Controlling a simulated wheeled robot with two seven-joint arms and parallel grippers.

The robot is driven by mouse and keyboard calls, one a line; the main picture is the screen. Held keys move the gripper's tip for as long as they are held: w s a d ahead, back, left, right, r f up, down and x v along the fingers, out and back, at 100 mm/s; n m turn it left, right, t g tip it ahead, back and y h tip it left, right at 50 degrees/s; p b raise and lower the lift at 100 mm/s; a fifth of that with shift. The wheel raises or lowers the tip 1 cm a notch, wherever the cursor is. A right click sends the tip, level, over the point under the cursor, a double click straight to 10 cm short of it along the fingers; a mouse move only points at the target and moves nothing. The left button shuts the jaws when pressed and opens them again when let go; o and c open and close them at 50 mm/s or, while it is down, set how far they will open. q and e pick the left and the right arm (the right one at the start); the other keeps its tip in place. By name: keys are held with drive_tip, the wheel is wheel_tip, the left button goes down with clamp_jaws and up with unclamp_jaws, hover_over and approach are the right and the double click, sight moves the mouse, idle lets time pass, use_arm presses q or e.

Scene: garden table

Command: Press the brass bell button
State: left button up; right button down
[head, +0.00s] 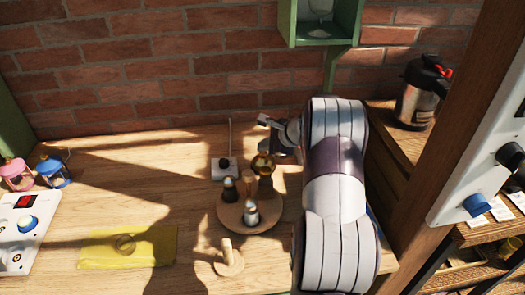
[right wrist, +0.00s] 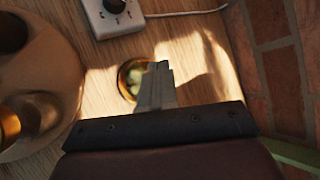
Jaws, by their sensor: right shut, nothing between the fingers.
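The brass bell button (right wrist: 127,80) shows in the right wrist view as a round brass rim on the wood, partly covered by my right gripper (right wrist: 156,66). The gripper's fingers are shut and empty, and they overlap the button's right side in that view. I cannot tell whether they touch it. In the head view my right gripper (head: 271,124) is near the wall, mostly hidden by my arm. A brass rounded shape (head: 263,162) shows just below it there; I cannot tell whether it is the button or part of a tray item. My left gripper is not in view.
A round wooden tray (head: 236,222) with several small upright items stands close by. A wooden piece with a peg (head: 229,264) and a yellow cloth (head: 100,250) lie nearer. The brick wall (head: 150,75) rises behind.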

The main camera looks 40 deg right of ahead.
sight(265, 154)
drive_tip(key=shift+r+p, duration=0.4)
drive_tip(key=shift+r, duration=0.15)
wheel_tip(265, 154, up, 6)
drive_tip(key=p, duration=0.4)
drive_tip(key=shift+p, duration=0.4)
